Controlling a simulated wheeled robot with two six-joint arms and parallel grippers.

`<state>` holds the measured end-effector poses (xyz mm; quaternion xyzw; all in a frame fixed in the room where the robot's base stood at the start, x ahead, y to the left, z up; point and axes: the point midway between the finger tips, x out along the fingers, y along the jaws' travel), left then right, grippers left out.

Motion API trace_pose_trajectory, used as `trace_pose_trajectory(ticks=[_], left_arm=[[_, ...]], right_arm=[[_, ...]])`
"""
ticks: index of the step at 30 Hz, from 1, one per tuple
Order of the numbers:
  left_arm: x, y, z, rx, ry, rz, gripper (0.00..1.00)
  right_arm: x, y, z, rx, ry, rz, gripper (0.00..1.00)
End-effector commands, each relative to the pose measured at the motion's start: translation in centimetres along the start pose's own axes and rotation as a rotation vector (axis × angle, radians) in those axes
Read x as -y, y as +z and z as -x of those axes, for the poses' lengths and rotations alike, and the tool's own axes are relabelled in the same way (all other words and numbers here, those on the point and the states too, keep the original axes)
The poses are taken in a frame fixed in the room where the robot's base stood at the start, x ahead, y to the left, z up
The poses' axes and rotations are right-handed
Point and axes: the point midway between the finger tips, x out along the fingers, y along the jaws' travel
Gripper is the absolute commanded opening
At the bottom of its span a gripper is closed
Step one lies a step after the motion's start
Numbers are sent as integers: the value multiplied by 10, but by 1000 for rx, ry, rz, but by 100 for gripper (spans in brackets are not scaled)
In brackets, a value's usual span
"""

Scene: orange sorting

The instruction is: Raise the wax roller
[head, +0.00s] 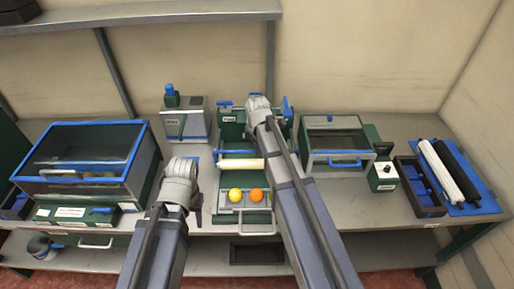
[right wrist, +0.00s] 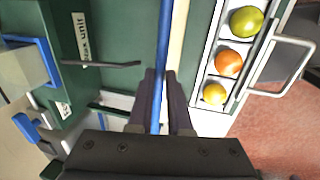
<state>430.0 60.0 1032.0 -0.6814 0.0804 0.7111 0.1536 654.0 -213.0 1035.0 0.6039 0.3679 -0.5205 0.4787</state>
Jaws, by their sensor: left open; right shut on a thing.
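The green wax unit (head: 229,132) stands mid-bench at the back. Its cream wax roller (head: 236,164) lies across it, with a blue bar (head: 232,152) just behind; my right arm covers their right part. In the right wrist view the roller (right wrist: 178,35) runs beside the blue bar (right wrist: 165,35), apart from my fingers' grip. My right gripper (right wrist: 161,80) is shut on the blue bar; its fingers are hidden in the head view. My left gripper (head: 195,214) is open and empty, left of the wax unit, mostly hidden by its own wrist.
A tray in front of the roller holds a yellow fruit (head: 235,195), an orange one (head: 256,195) and a yellow-green one (right wrist: 246,21). A blue-framed glass case (head: 140,135) is left, a green-framed box (head: 330,123) right. Rollers (head: 461,171) lie on a blue mat far right.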

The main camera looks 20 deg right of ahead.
Motion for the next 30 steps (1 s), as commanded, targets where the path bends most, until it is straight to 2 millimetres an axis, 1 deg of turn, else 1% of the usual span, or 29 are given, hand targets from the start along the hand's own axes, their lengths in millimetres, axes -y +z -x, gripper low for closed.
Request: trace_pose_trajectory(ticks=[6, 11, 16, 21, 24, 30], left_arm=[[0, 0, 2, 0, 0, 0, 47], [1, 1, 14, 0, 0, 1, 47], [4, 2, 39, 0, 1, 5, 47], [6, 4, 63, 0, 2, 10, 47], [7, 4, 75, 0, 2, 13, 47], [8, 6, 92, 1, 3, 15, 47]], right_arm=[[-1, 0, 1, 0, -5, 0, 0], [-11, 0, 11, 1, -42, -1, 0], [-29, 0, 31, 0, -114, -1, 0], [-52, -1, 51, 0, -117, 0, 0], [-68, -1, 60, 0, -115, -1, 0], [-98, 0, 72, 0, -113, -1, 0]])
